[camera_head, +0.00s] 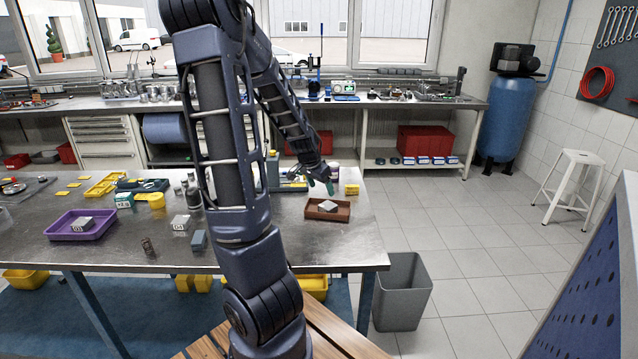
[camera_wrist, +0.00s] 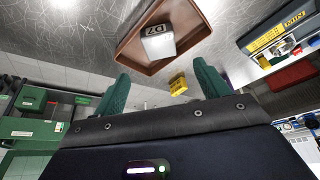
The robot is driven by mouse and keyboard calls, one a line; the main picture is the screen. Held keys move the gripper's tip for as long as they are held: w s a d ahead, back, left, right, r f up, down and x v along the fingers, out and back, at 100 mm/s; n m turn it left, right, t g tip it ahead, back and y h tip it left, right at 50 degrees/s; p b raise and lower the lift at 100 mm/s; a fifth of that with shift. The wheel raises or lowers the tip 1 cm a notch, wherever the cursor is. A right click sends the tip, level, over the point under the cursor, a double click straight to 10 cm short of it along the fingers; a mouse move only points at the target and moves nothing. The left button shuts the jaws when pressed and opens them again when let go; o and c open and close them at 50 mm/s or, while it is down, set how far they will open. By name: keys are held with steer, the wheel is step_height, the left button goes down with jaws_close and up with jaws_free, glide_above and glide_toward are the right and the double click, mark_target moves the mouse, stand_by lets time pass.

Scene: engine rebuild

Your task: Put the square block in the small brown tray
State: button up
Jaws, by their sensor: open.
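The small brown tray (camera_head: 313,216) sits near the right end of the steel workbench. A pale grey square block (camera_head: 328,206) lies inside it. In the wrist view the block (camera_wrist: 158,44) shows dark printed marking and lies in the brown tray (camera_wrist: 133,58), clear of my fingers. My gripper (camera_head: 320,184) is above the tray's far side, with green fingers spread apart and empty. The fingers also show in the wrist view (camera_wrist: 160,72).
A purple tray (camera_head: 62,233) with a grey block (camera_head: 82,224) stands on the left. Another pale block (camera_head: 180,222) and a blue-grey block (camera_head: 198,240) lie mid-bench. A small yellow box (camera_head: 351,189) stands behind the brown tray. A grey bin (camera_head: 402,290) is beside the bench.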

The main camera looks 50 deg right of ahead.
steer(key=shift+v, duration=0.85)
steer(key=shift+a, duration=0.1)
steer(key=w+a+r+n+t+y, duration=0.1)
steer(key=w+a+r+n, duration=0.2)
steer(key=a, duration=0.4)
steer(key=w+a+r+n+t+y, duration=0.1)
steer(key=w+a+r+n, duration=0.1)
steer(key=a, duration=0.6)
steer(key=w+a+r+n+t+y, duration=0.1)
steer(key=w+a+r+n+y, duration=0.15)
steer(key=a, duration=0.45)
steer(key=s+a+r+n, duration=0.3)
steer(key=a, duration=0.4)
steer(key=s+a+r+n+t, duration=0.1)
steer(key=s+a+r+n, duration=0.2)
steer(key=a, duration=0.5)
steer(key=s+a+r+n, duration=0.3)
steer(key=s+a+n, duration=0.1)
steer(key=a, duration=0.3)
steer(key=shift+a+r+t, duration=0.2)
steer(key=shift+r+t, duration=0.1)
steer(key=shift+o, duration=0.3)
steer(key=shift+n, duration=0.25)
